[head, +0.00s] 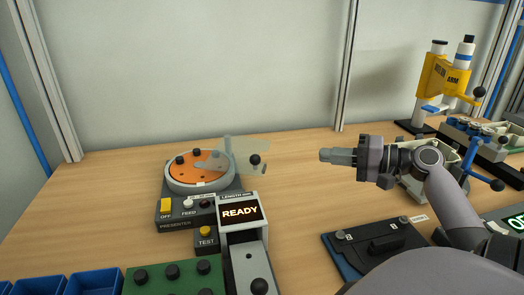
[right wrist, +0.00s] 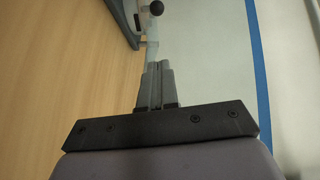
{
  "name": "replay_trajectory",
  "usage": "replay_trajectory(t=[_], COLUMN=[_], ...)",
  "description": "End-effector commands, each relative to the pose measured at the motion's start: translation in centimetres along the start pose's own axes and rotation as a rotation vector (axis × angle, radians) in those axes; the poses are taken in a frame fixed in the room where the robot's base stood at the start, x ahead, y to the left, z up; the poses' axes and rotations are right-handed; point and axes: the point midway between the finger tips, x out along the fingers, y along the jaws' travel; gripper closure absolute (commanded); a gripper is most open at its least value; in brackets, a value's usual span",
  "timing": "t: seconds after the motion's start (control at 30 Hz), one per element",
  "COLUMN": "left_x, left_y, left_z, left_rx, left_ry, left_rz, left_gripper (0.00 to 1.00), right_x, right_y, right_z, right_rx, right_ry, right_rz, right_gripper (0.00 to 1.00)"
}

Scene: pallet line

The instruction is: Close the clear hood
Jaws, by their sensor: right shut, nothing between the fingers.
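The clear hood (head: 238,150) is a see-through panel beside the round orange disc (head: 182,168) of the presenter. It sticks out to the disc's right and leaves most of the disc uncovered. A black ball knob (head: 255,160) is on its right part; a black knob also shows at the top of the right wrist view (right wrist: 156,8). My right gripper (head: 322,155) is shut and empty, pointing left toward the knob with a clear gap between them. Its closed fingers also show in the right wrist view (right wrist: 157,68). My left gripper is not in view.
A READY display (head: 240,212) stands in front of the disc, with a TEST button (head: 206,232) beside it. Blue bins (head: 95,283) and a green board (head: 172,279) are at the front left. A yellow press (head: 443,75) stands at the back right. Bare table lies left of the presenter.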

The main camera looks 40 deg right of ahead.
Motion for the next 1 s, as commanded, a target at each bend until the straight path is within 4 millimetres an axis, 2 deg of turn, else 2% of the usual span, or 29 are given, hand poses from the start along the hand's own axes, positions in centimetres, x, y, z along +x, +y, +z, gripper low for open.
replay_trajectory(t=[0.17, 0.77, 1.0], left_x=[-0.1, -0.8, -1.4], left_y=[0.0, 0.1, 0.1], left_z=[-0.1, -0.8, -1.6], left_rx=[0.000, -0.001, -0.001], left_ry=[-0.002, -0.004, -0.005], left_rz=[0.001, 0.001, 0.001], left_gripper=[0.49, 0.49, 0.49], right_x=[1.2, 10.2, 12.3], right_y=[-0.1, -0.2, -0.1], right_z=[0.0, 0.0, 2.3], right_rx=[0.000, -0.002, 0.000], right_ry=[-0.002, -0.001, -0.001], right_rz=[-0.001, 0.000, 0.001], right_gripper=[1.00, 1.00, 1.00])
